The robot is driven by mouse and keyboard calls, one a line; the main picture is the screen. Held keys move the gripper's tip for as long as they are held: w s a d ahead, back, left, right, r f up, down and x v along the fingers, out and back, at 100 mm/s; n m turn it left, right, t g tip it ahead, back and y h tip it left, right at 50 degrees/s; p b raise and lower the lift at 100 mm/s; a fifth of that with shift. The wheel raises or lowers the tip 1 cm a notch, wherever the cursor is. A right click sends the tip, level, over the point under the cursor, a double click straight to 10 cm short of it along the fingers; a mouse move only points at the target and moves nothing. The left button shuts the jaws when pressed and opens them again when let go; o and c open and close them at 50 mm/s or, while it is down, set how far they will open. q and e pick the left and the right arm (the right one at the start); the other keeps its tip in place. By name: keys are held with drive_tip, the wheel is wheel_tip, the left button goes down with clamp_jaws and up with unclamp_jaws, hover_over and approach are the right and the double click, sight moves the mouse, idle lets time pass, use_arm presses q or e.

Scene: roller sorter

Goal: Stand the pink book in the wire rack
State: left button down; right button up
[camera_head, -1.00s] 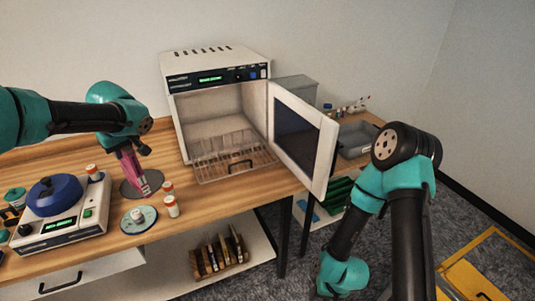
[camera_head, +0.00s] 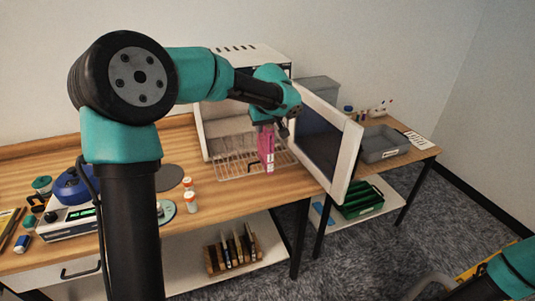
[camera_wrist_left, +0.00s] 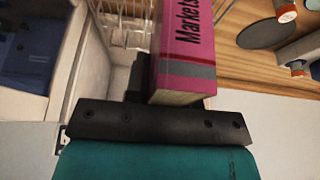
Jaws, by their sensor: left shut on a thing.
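The pink book (camera_head: 266,152) hangs upright from my left gripper (camera_head: 266,127), in front of the open oven-like cabinet. In the left wrist view its pink cover (camera_wrist_left: 187,35) shows the letters "Markets", and a dark finger lies against it. The wire rack (camera_head: 232,160) stands at the cabinet's mouth, behind and left of the book in the head view. Part of it is hidden by the book and my arm. I cannot tell whether the book touches the rack. My right arm shows at the lower right; its gripper is out of the picture.
The cabinet door (camera_head: 325,145) stands open just right of the book. Small orange-capped bottles (camera_head: 190,200) and a blue-lidded device (camera_head: 75,188) stand on the bench to the left. A wooden holder (camera_head: 232,255) with several books is on the lower shelf.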

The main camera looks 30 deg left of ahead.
idle(0.4)
use_arm(q)
drive_tip(key=w+a+f, duration=0.3)
drive_tip(key=w+a, duration=0.9)
drive_tip(key=shift+w+a+f, duration=0.25)
drive_tip(key=shift+w+a, duration=0.05)
drive_tip(key=shift+a, duration=0.1)
idle(0.4)
drive_tip(key=shift+f, duration=0.1)
drive_tip(key=shift+f, duration=1.8)
drive_tip(key=c, duration=1)
unclamp_jaws()
drive_tip(key=shift+o, duration=0.2)
